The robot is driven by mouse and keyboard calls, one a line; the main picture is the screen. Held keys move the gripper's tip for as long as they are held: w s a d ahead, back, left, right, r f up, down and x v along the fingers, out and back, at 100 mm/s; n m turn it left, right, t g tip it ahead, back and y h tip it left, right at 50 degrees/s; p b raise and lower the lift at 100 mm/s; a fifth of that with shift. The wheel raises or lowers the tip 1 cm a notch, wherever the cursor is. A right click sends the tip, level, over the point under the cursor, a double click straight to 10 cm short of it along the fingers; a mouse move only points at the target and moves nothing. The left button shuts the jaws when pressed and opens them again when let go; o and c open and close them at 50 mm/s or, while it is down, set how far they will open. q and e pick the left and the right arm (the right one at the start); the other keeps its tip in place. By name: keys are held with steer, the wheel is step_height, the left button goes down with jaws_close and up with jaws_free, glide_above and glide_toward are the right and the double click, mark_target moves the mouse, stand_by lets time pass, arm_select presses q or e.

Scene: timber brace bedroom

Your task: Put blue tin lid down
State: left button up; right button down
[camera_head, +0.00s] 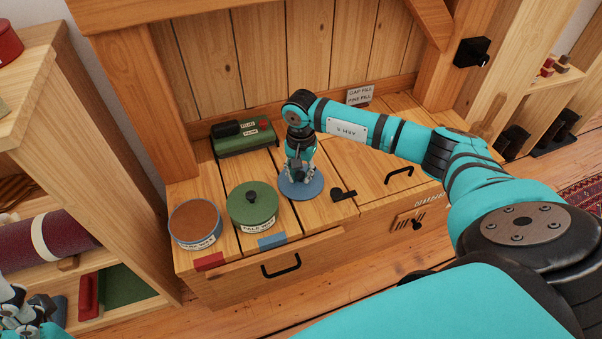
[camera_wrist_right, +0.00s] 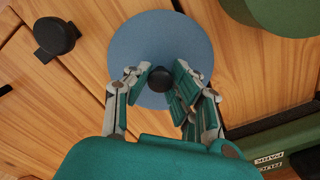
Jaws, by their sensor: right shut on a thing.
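The blue tin lid (camera_head: 300,187) is a flat round disc with a black knob, level over the wooden bench top right of the green tin. My right gripper (camera_head: 299,179) comes down on it from above. In the right wrist view its fingers close around the black knob (camera_wrist_right: 160,79) at the middle of the blue lid (camera_wrist_right: 165,35). I cannot tell whether the lid touches the wood. The open blue tin (camera_head: 195,226) with brown contents stands at the bench's left end. My left gripper (camera_head: 18,312) shows only partly at the lower left edge; its fingers are unclear.
A lidded green tin (camera_head: 252,206) stands between the open tin and the lid. A green box (camera_head: 243,139) lies behind. A black latch (camera_head: 343,194) is just right of the lid. Red (camera_head: 209,262) and blue (camera_head: 272,241) patches mark the front edge.

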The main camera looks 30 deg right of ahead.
steer(key=shift+f, duration=0.2)
steer(key=c, duration=1.2)
jaws_free()
steer(key=shift+c, duration=0.2)
steer(key=shift+o, duration=0.4)
